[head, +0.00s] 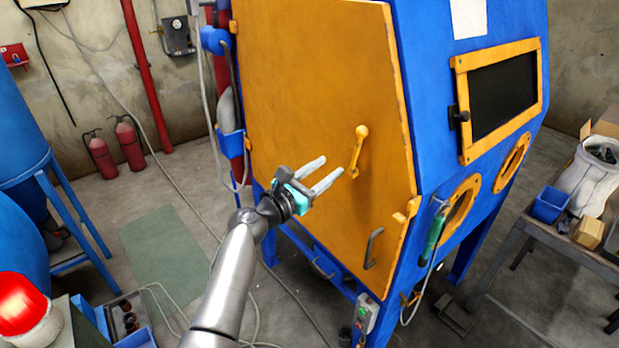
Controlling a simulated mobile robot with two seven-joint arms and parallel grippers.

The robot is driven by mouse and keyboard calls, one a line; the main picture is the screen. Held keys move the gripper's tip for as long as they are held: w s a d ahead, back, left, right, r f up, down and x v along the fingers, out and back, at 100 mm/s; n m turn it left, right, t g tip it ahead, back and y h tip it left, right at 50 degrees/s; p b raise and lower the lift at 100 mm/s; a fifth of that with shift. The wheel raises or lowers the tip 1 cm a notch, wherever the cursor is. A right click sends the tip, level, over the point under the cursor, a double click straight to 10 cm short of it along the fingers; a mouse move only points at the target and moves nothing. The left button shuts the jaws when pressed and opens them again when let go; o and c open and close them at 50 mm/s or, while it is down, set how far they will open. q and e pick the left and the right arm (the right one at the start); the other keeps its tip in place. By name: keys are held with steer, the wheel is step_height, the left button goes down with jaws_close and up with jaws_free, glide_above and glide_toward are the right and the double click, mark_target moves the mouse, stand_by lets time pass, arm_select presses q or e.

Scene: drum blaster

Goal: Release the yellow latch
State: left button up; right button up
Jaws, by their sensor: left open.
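A yellow latch lever (358,150) stands nearly upright on the large orange-yellow door (300,70) of the blue blast cabinet. Its round end is at the top. A smaller yellow catch (408,210) sits at the door's right edge, and the door appears closed. My left gripper (333,167) is open, with its two pale fingers apart and nothing between them. Its fingertips point toward the lever, just to the left of it in the picture. I cannot tell the exact depth gap. My right gripper is not in view.
A dark pull handle (373,248) is low on the door. The blue cabinet side (430,100) has a window and round ports. A workbench (560,238) stands at the right. Blue drums and fire extinguishers (130,142) are at the left, with open floor and loose cables between.

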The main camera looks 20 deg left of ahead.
arm_select(q)
steer(key=shift+v, duration=2.5)
